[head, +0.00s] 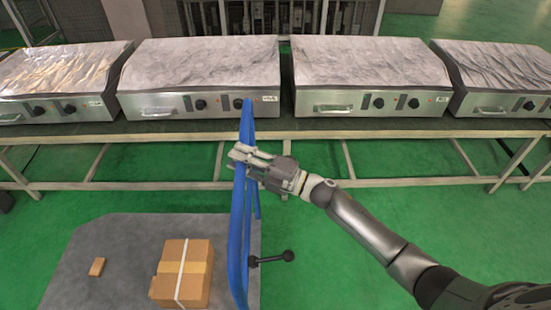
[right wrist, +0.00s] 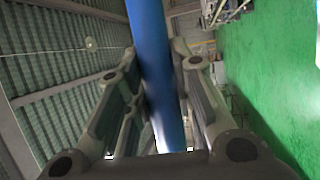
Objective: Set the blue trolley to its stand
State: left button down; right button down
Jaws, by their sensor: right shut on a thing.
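The blue trolley shows in the head view as an upright blue tube handle (head: 237,245) beside a flat grey platform (head: 95,250) at the lower left. My right gripper (head: 243,157) is shut on the upper part of this handle. In the right wrist view the blue tube (right wrist: 152,60) runs between the two fingers (right wrist: 155,100). A black knob on a short rod (head: 287,256) sticks out to the right of the handle. My left gripper is not in view. I cannot pick out the trolley's stand.
A taped cardboard box (head: 183,272) and a small brown block (head: 97,267) lie on the grey platform. A long metal table (head: 330,133) with several steel heating units (head: 370,75) crosses the back. Green floor (head: 420,225) is open to the right.

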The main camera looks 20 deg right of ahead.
jog(key=w+a+b, duration=0.2)
jog(key=a, duration=0.7)
jog(key=w+a+b, duration=0.2)
jog(key=a, duration=0.7)
jog(key=shift+w+a+b, duration=0.25)
jog(key=shift+w+b, duration=0.1)
jog(key=shift+w, duration=0.05)
jog(key=c, duration=1.2)
grip_release()
jog(key=shift+c, duration=0.2)
jog(key=shift+d, duration=0.1)
jog(key=v, duration=1.2)
